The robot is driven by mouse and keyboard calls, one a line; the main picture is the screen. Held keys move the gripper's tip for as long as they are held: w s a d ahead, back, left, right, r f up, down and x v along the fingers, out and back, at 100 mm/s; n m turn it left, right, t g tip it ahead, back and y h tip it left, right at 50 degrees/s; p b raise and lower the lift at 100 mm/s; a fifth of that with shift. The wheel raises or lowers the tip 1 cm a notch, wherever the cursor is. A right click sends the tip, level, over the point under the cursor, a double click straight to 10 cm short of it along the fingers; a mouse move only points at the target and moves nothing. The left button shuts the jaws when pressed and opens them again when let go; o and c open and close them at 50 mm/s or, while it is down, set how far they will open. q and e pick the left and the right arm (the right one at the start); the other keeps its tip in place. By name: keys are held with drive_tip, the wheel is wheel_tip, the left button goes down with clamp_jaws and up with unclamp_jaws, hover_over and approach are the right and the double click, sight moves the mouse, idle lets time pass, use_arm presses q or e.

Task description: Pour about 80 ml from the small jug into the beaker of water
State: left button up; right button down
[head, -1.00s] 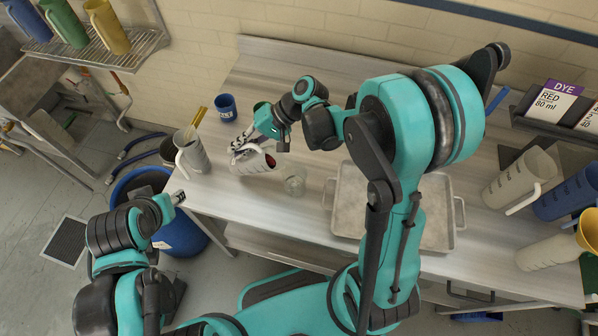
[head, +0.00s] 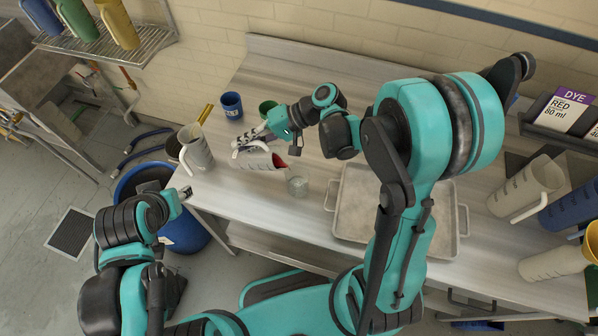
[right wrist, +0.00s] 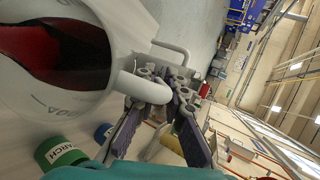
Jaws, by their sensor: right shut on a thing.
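The small white jug (head: 256,161) is tilted to the right in the head view, its spout just above and left of the clear beaker (head: 298,184). Red liquid shows at the jug's lip; I cannot make out a stream. The beaker stands upright on the bench and looks colourless. My right gripper (head: 243,147) is shut on the jug's handle. In the right wrist view, the fingers (right wrist: 160,92) hold the handle and red liquid fills part of the tilted jug (right wrist: 108,20). My left gripper (head: 185,193) is empty off the bench's left front; its jaw opening is unclear.
A metal tray (head: 340,225) lies right of the beaker. A large white jug (head: 197,150) stands at the bench's left end, with blue (head: 231,105) and green (head: 267,107) cups behind. More jugs (head: 525,187) stand right. A dye card (head: 566,108) reads red 80 ml.

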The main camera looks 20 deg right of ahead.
use_arm(q)
drive_tip(key=shift+d+f, duration=0.1)
drive_tip(key=shift+d, duration=0.1)
use_arm(e)
drive_tip(key=shift+s+d+r+y, duration=0.1)
drive_tip(key=shift+d+r+y, duration=0.1)
drive_tip(key=shift+r+y, duration=0.2)
use_arm(q)
drive_tip(key=shift+w+d+f+b, duration=0.15)
drive_tip(key=shift+d+f+b, duration=0.15)
drive_tip(key=shift+b, duration=0.1)
use_arm(e)
drive_tip(key=shift+s+d+r+n+t+y, duration=0.15)
drive_tip(key=shift+d+r+t+y, duration=0.05)
drive_tip(key=shift+r+y, duration=0.15)
drive_tip(key=shift+s+d+r+n+t+y, duration=0.1)
drive_tip(key=shift+d+r+n+t+y, duration=0.1)
drive_tip(key=shift+r+y, duration=0.1)
idle(1.1)
use_arm(q)
drive_tip(key=shift+d, duration=0.1)
use_arm(e)
drive_tip(key=shift+s+d, duration=0.1)
